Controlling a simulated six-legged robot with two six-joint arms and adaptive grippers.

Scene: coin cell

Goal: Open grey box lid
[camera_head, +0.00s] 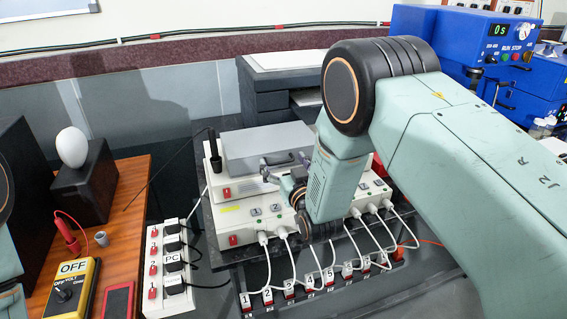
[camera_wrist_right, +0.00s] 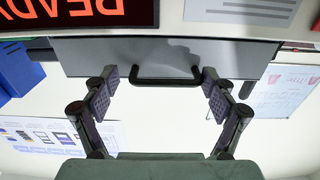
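The grey box (camera_head: 262,148) sits on top of white instruments in the middle of the head view, and its lid looks closed. In the right wrist view a grey panel (camera_wrist_right: 90,58), which seems to be the box's front or lid, carries a black bar handle (camera_wrist_right: 166,81). My right gripper (camera_head: 277,166) is at the box's front right side. In the wrist view its two padded fingers (camera_wrist_right: 160,82) are spread wide, one on each side of the handle, with gaps to both. My left gripper is out of view.
White instruments (camera_head: 245,228) with plugged white cables stand under the box. A power strip (camera_head: 153,268) and a wooden bench (camera_head: 125,215) with a yellow OFF meter (camera_head: 72,290) are to the left. A blue machine (camera_head: 455,35) stands at the back right.

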